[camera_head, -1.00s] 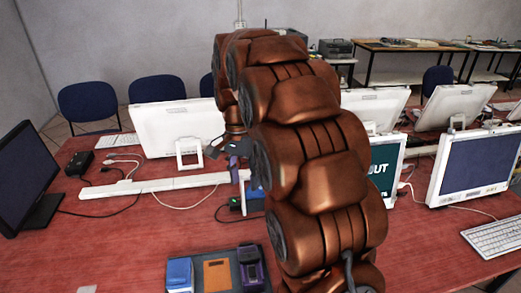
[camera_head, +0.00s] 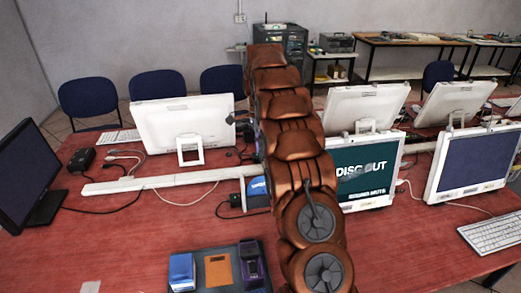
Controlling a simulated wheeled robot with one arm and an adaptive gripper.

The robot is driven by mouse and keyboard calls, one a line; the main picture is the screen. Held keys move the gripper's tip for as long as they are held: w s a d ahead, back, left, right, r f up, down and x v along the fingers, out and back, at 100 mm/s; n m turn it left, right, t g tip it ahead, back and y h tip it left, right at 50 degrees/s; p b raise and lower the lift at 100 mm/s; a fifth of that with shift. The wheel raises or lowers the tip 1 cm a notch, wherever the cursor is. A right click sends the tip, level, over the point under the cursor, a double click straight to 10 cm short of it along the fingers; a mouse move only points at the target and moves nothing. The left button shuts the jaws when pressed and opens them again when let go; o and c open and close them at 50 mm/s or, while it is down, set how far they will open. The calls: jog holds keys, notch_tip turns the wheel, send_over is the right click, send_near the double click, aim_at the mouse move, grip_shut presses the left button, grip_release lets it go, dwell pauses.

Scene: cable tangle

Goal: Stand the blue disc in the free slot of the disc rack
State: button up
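My copper arm rises through the middle of the head view and hides much of the table behind it. A small dark part, seemingly a fingertip of my gripper (camera_head: 238,117), sticks out left of the arm in front of the white monitor's right edge. The rest of the gripper is hidden, so I cannot see whether it is open or holds anything. A blue item (camera_head: 258,187) shows partly at the arm's left edge; I cannot tell whether it is the blue disc. I cannot make out the disc rack or its free slot.
A dark tray (camera_head: 208,287) at the front holds a blue box (camera_head: 181,271), an orange-brown panel (camera_head: 218,270) and a purple device (camera_head: 250,263).

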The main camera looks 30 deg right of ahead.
aim_at(262, 176)
jog(key=shift+b+x, duration=2.15)
jog(key=shift+x, duration=2.75)
grip_shut()
jog(key=p+v, duration=0.5)
jog(key=v, duration=0.8)
jog(key=shift+a, duration=0.15)
